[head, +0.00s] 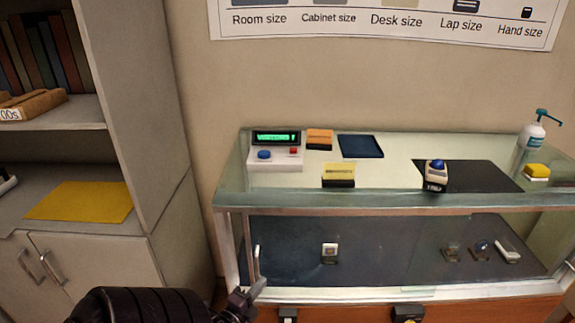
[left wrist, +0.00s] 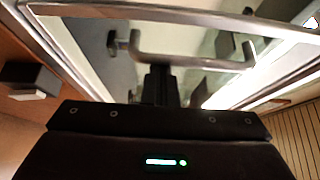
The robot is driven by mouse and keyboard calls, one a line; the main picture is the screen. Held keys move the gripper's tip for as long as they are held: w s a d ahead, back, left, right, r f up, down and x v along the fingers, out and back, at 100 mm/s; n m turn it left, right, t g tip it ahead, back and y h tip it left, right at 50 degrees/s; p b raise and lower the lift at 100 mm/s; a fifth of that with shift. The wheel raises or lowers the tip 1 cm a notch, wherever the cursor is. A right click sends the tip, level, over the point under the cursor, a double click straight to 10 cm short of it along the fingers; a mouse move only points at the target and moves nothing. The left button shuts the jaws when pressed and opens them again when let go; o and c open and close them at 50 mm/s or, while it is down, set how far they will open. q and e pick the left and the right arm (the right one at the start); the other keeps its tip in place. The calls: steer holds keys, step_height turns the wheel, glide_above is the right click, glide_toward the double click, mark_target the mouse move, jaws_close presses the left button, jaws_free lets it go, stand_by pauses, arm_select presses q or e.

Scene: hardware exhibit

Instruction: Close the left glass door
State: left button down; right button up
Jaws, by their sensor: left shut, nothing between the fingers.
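My left gripper (head: 257,289) is shut and empty, just below this handle in the head view. In the left wrist view, the gripper's fingers (left wrist: 160,84) reach up to the bar handle (left wrist: 190,61), close to it; whether they touch is unclear. My right gripper is not in view.
On the case top are a white device with a green display (head: 275,150), small boxes and a pump bottle (head: 531,135). Small exhibits (head: 330,250) stand inside. A grey cabinet (head: 150,110) with shelves is close on the left. Black fittings (head: 408,312) stick out below the case.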

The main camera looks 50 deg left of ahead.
arm_select(q)
steer(key=s+a, duration=0.4)
steer(key=s, duration=0.1)
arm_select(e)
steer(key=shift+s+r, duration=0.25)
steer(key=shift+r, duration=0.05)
arm_select(q)
steer(key=shift+s+a, duration=0.1)
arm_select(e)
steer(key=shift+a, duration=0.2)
